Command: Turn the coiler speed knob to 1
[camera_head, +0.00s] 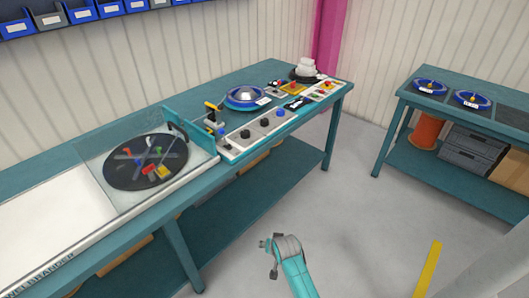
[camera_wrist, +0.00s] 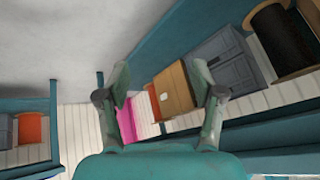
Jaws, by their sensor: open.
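A row of dark and blue knobs (camera_head: 264,122) sits on a pale control panel (camera_head: 233,148) on the teal workbench (camera_head: 204,174). Their labels are too small to read, so I cannot tell which knob is the coiler speed knob or where it points. The coiler, a dark round plate with colored handles (camera_head: 147,163), lies left of the panel. My gripper (camera_head: 270,246) is over the floor in front of the bench, well apart from the panel. In the wrist view my gripper (camera_wrist: 161,88) has its two fingers spread, with nothing between them. No knob shows in the wrist view.
A second bench (camera_head: 455,105) with blue reels is at the right. Grey drawers (camera_wrist: 228,58) and a dark reel (camera_wrist: 285,38) show in the wrist view. The floor between is clear.

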